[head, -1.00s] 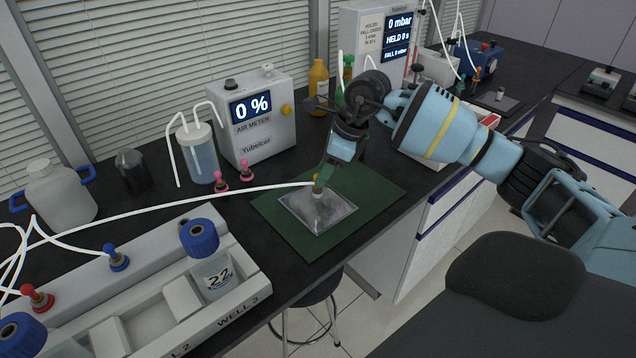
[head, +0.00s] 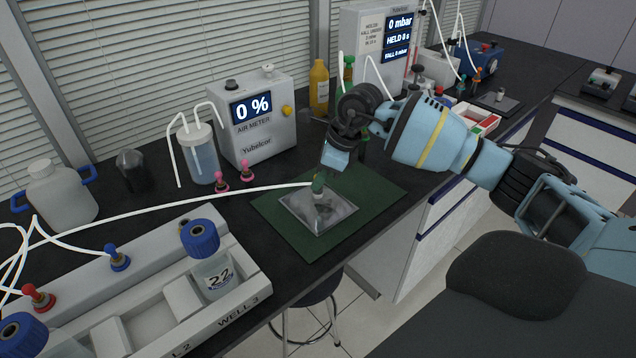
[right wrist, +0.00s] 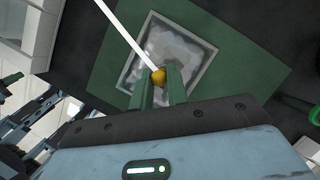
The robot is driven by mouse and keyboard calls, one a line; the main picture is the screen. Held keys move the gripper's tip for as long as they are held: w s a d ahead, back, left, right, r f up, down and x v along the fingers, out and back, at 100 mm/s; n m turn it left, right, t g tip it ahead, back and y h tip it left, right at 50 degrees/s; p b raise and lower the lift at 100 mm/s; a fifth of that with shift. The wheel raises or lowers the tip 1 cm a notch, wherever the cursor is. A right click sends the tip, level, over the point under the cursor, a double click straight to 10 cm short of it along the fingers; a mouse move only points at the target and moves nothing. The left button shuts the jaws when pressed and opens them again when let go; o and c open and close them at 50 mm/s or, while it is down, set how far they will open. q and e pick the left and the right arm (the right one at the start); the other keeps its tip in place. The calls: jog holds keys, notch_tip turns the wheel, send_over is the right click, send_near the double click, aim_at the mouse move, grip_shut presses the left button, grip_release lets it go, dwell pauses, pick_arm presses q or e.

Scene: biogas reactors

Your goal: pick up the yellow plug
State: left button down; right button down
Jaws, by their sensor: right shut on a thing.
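The yellow plug (right wrist: 158,77) shows between the fingertips of my right gripper (right wrist: 160,86) in the right wrist view. The gripper is shut on it. A white tube runs up to the plug. In the head view my right gripper (head: 319,183) points down over the grey bag (head: 335,212) on the green mat (head: 285,228), and its fingers hide most of the plug. The plug is at the bag's neck; I cannot tell whether it is still seated there. My left gripper is not in view.
The white tube (head: 180,192) crosses the bench from the left. A white rack (head: 160,290) holds a blue-capped bottle at front left.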

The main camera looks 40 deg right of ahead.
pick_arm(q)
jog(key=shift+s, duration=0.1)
pick_arm(e)
jog(key=shift+r, duration=0.1)
jog(key=shift+r, duration=0.55)
notch_tip(320, 180, up, 2)
jog(key=shift+r, duration=0.25)
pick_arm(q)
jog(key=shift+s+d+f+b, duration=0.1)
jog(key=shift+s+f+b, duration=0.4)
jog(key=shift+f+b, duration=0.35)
pick_arm(e)
jog(key=s+a+r, duration=0.1)
jog(key=s+a, duration=0.8)
jog(key=s, duration=0.4)
jog(key=shift+a+r, duration=0.15)
jog(key=shift+w, duration=0.1)
